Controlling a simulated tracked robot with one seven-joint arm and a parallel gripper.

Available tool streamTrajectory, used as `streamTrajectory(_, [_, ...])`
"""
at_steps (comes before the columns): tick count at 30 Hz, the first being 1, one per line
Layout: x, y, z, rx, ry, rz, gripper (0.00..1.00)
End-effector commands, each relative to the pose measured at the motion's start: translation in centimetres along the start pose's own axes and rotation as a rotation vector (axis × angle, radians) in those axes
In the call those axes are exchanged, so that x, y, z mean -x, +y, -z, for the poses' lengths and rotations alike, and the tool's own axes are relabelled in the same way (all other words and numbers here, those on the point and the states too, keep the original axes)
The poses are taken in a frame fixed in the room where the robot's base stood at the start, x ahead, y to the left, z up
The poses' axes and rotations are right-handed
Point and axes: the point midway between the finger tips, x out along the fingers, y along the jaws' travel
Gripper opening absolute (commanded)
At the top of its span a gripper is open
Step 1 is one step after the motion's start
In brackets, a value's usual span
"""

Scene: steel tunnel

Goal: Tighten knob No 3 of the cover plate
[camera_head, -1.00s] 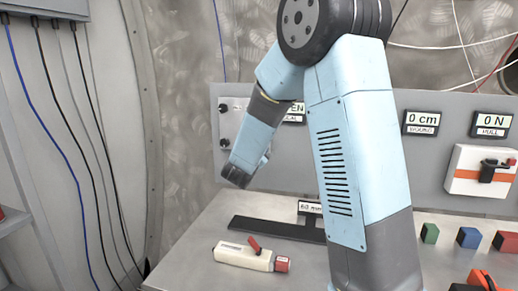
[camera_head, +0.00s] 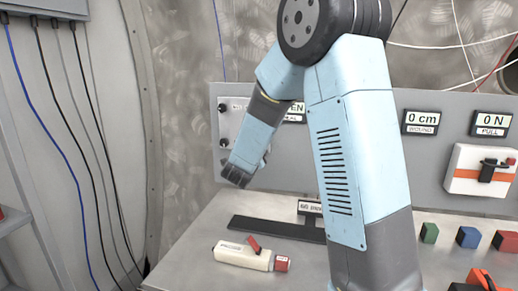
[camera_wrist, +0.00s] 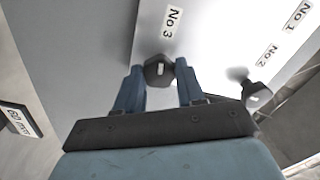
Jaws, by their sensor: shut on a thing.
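Knob No 3 (camera_wrist: 158,70) is a dark knob with a light mark on its face, just under the "No 3" label in the wrist view. My gripper (camera_wrist: 160,80) is shut on it, with one blue finger on each side. The pale cover plate (camera_wrist: 215,40) fills the top right of that view. Knob No 2 (camera_wrist: 256,94) stands to the right, clear of my fingers. In the head view my gripper (camera_head: 237,174) is at the left side of the panel, and my own arm hides knob No 3. Two dark knobs of the cover plate (camera_head: 232,122) show at its left edge.
A cream cylinder-like tool with red parts (camera_head: 242,256) lies on the bench, near a dark flat bar (camera_head: 275,229). Coloured blocks (camera_head: 468,237) stand at the right. A box with an orange band (camera_head: 480,172) is on the panel's right.

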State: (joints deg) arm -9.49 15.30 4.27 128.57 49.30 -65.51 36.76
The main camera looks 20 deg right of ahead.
Motion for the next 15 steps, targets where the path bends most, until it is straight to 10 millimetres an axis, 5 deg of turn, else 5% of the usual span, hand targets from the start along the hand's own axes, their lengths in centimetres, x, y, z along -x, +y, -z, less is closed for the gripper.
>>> streamTrajectory(5, [0.09, 0.51, -0.03, 0.005, -0.002, -0.01, 0.08])
streamTrajectory(6, [0.09, 0.52, -0.03, 0.005, -0.002, -0.01, 0.42])
streamTrajectory(15, [0.04, 0.26, -0.01, 0.003, -0.001, -0.005, 0.64])
